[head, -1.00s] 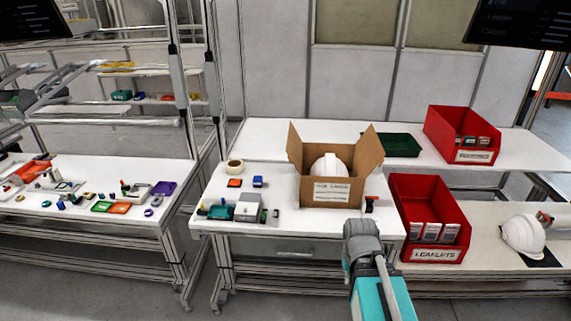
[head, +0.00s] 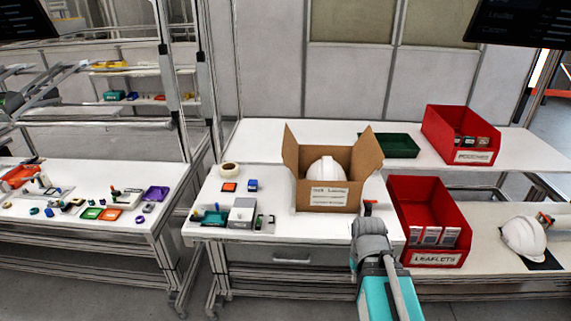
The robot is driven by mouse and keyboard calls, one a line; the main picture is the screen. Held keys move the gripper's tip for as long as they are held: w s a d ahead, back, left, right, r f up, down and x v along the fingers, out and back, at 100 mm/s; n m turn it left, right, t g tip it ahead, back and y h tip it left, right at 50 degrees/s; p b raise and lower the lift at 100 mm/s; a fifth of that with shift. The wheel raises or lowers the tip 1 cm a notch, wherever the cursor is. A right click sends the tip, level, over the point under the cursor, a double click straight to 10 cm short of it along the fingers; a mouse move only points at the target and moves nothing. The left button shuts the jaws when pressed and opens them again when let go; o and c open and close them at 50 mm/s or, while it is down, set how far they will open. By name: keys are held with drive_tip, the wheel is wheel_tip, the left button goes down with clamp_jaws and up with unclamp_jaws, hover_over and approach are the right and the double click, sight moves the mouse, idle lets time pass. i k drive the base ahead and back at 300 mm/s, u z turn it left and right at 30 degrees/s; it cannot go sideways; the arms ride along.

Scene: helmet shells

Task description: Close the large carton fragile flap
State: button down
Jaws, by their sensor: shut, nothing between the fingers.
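The large brown carton (head: 304,197) stands open on the white bench, with a white helmet (head: 327,169) inside. Its left flap (head: 291,150) and right flap (head: 368,152) both stand up and lean outward. A white label with unreadable print is on its front wall. I cannot tell which flap is marked fragile. My gripper (head: 369,207) is small in view, just off the carton's front right corner. It is shut and empty, and I cannot tell its exact gap to the carton.
A red leaflet bin (head: 460,232) stands close to the right of my gripper. A green tray (head: 398,146) and another red bin (head: 440,130) are behind. A tape roll (head: 229,170) and a grey box (head: 241,211) lie left of the carton.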

sight(289, 152)
drive_tip(key=i, duration=0.85)
drive_tip(key=u, duration=0.05)
